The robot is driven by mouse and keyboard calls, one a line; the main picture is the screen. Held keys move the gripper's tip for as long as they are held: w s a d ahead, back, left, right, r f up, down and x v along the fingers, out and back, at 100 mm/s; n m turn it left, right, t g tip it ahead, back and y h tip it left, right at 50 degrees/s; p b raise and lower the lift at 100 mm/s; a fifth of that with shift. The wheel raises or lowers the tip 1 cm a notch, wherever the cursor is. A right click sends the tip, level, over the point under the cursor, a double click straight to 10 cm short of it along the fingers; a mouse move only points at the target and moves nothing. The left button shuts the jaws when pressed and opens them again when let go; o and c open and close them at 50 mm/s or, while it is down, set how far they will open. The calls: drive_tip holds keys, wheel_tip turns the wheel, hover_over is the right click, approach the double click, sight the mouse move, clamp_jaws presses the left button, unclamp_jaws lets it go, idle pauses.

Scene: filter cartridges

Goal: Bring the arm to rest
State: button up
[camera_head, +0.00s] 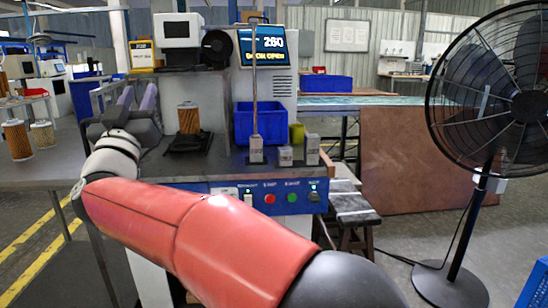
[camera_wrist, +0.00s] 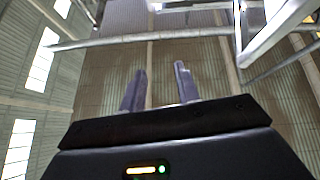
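My gripper (camera_head: 138,98) is raised above the left part of the grey bench, left of a filter cartridge. In the wrist view its two fingers (camera_wrist: 160,88) stand apart with nothing between them. That view faces the hall's roof and walls. My red arm reaches from the lower right of the head view toward the upper left. The orange filter cartridge (camera_head: 189,118) stands upright on a black fixture (camera_head: 188,143), apart from my gripper.
A blue bin (camera_head: 262,122), a thin upright post and small grey blocks (camera_head: 285,155) stand right of the fixture. More cartridges (camera_head: 17,139) stand at the far left. A control panel (camera_head: 275,196) fronts the bench. A large fan (camera_head: 490,100) stands at right.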

drive_tip(key=w+d+n+g+y, duration=0.2)
drive_tip(key=d+n+g+y, duration=0.1)
drive_tip(key=d+n+y, duration=0.3)
drive_tip(key=s+d+f+m+g+h, duration=0.1)
drive_tip(key=s+d+f+g, duration=0.25)
drive_tip(key=d+f, duration=0.5)
drive_tip(key=s+d+f+g, duration=0.3)
drive_tip(key=d+f+g, duration=0.2)
drive_tip(key=d+f, duration=0.3)
drive_tip(key=s+d+f+m+g+h, duration=0.5)
drive_tip(key=s+d+f+g, duration=0.3)
drive_tip(key=s+d+f, duration=1)
drive_tip(key=shift+s+f+m+h, duration=0.4)
drive_tip(key=shift+s+m, duration=0.4)
drive_tip(key=shift+s, duration=0.25)
drive_tip(key=shift+d, duration=0.1)
